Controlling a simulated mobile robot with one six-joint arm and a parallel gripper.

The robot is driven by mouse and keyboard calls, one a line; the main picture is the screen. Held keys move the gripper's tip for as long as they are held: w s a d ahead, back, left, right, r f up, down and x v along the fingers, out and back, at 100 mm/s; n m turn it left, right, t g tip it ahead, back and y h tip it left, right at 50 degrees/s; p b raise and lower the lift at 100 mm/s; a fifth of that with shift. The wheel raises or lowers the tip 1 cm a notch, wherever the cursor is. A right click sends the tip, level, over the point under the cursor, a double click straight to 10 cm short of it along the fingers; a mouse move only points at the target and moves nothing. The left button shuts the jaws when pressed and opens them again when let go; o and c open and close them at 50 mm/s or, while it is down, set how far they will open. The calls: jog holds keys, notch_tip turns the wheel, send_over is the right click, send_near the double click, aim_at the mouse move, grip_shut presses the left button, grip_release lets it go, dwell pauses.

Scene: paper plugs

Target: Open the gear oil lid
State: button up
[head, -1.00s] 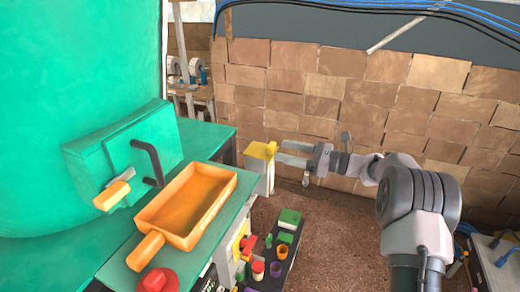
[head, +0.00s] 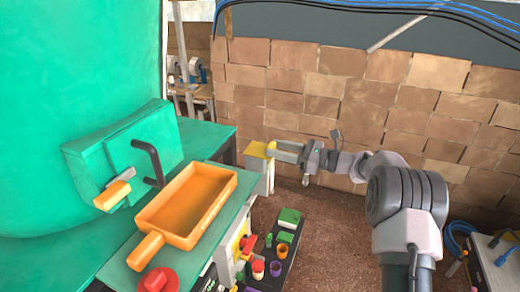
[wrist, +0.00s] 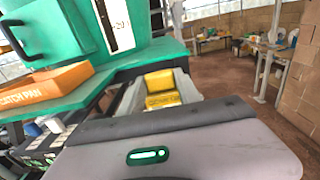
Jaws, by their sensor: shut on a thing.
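The gear oil lid is yellow (head: 258,149) and sits flat on top of a pale grey container (head: 262,178) at the far end of the green bench. My gripper (head: 272,151) reaches in from the right at lid height. Its pale fingers are shut on the raised yellow part at the lid's right side, which they mostly hide in the head view. In the wrist view the yellow lid (wrist: 162,100) shows between the two fingers. The lid appears closed.
An orange catch pan (head: 188,205) lies on the green bench (head: 120,262), left of the container. A low dark shelf (head: 275,268) with several small coloured cups and blocks stands below. A brick wall (head: 400,110) runs behind my arm.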

jog(key=shift+a+r+h+p, duration=0.1)
jog(key=shift+r+h+p, duration=0.35)
jog(key=shift+p, duration=0.65)
jog(key=h+p, duration=0.1)
jog(key=p, duration=0.1)
jog(key=shift+w+a+r+g+p, duration=0.1)
jog(key=shift+r+g+p, duration=0.2)
jog(key=shift+r, duration=0.1)
